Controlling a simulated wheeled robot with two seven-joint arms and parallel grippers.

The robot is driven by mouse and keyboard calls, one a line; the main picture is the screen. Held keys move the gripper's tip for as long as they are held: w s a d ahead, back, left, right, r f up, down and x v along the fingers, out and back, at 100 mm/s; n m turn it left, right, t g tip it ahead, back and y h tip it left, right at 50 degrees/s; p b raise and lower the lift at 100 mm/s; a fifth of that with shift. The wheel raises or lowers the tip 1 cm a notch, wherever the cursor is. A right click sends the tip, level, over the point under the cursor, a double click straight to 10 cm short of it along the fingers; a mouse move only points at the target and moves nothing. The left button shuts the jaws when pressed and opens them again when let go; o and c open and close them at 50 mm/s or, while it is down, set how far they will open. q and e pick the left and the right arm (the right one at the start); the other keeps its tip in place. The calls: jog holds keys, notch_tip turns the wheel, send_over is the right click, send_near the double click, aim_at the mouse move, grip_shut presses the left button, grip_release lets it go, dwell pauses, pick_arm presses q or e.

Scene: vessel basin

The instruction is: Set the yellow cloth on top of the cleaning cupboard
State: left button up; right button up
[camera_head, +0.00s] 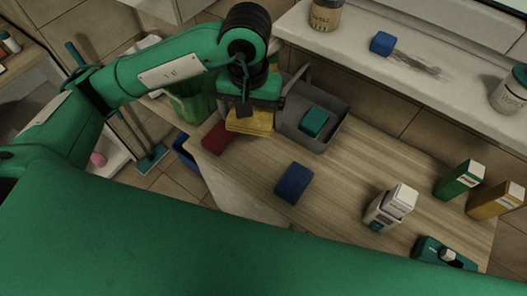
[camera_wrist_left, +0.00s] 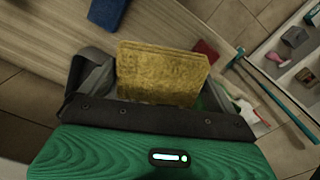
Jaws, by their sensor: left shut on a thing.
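My left gripper (camera_head: 248,106) points down and is shut on the yellow cloth (camera_head: 250,124), a thick folded block. The cloth hangs over the far left part of a wood-grain top (camera_head: 345,165), which looks like the top of the cleaning cupboard. I cannot tell whether the cloth touches that top. In the left wrist view the yellow cloth (camera_wrist_left: 160,75) stands between the jaws of the left gripper (camera_wrist_left: 150,92), hiding part of the wood behind. My right gripper is not in view.
A grey caddy (camera_head: 328,138) holding a teal cloth (camera_head: 314,122) stands just right of the yellow cloth. A red cloth (camera_head: 215,137) lies left, a blue cloth (camera_head: 293,182) nearer. Boxes, including a white one (camera_head: 385,210), stand right. The wood between is clear.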

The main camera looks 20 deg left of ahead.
aim_at(254, 163)
pick_arm(q)
notch_tip(254, 163, down, 18)
jog(key=p, duration=0.3)
jog(key=shift+p, duration=0.3)
jog(key=shift+f, duration=0.15)
jog(key=shift+f, duration=0.15)
jog(key=o, duration=0.5)
jog(key=shift+b, duration=0.35)
jog(key=shift+o, duration=0.6)
